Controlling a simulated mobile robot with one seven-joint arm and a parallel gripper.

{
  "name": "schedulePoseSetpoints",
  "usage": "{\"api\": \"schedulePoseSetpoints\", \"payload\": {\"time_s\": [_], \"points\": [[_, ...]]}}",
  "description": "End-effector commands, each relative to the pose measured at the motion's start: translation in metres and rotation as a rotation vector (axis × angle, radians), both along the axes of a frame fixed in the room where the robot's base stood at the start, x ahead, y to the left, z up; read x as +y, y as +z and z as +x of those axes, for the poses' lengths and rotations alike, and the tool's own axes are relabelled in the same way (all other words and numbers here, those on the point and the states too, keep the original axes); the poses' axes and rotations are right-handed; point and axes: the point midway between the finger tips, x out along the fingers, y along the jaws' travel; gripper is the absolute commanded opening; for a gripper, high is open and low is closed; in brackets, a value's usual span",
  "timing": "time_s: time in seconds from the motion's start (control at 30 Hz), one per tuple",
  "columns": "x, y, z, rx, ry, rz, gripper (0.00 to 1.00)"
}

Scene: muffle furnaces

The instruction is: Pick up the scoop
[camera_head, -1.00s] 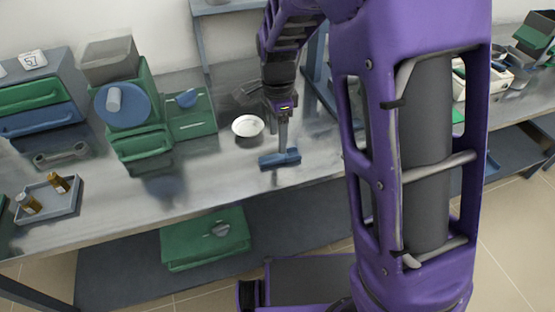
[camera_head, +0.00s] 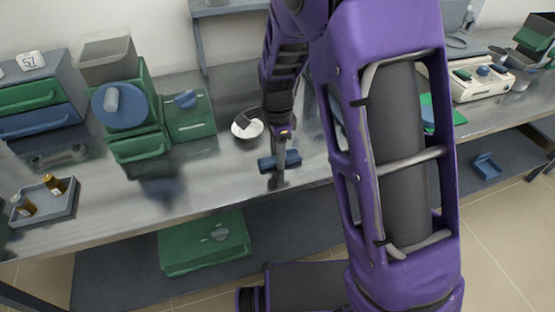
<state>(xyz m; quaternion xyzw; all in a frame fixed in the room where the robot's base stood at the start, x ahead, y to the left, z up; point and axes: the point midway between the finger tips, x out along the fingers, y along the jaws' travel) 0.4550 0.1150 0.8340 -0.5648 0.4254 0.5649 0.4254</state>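A short blue object (camera_head: 293,158), which I take to be the scoop, lies crosswise on the metal bench near its front edge. Its exact shape is too small to make out. My gripper (camera_head: 279,165) points straight down over its middle. The narrow fingers overlap the blue object in this view and hide its centre. I cannot tell whether the fingers are apart around it or closed on it. The blue object appears to rest on the bench.
A white dish (camera_head: 240,130) stands just left of my gripper. Green boxes (camera_head: 190,125) and a blue disc (camera_head: 112,106) are further left. A grey tray (camera_head: 66,208) with small brown bottles is at the far left. The bench (camera_head: 215,165) is clear around the blue object.

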Motion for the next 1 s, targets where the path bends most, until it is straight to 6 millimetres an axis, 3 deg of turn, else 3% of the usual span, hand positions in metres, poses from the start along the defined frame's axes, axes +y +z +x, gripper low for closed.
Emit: {"api": "schedulePoseSetpoints", "payload": {"time_s": [0.03,0.23,0.27,0.67,1.0], "points": [[0.0,0.0,0.0,0.0,0.0,0.0,0.38],[0.0,0.0,0.0,0.0,0.0,0.0,0.02],[0.0,0.0,0.0,0.0,0.0,0.0,0.0],[0.0,0.007,0.0,-0.002,0.0,0.001,0.0],[0.0,0.071,0.001,-0.005,0.0,0.001,0.0]]}}
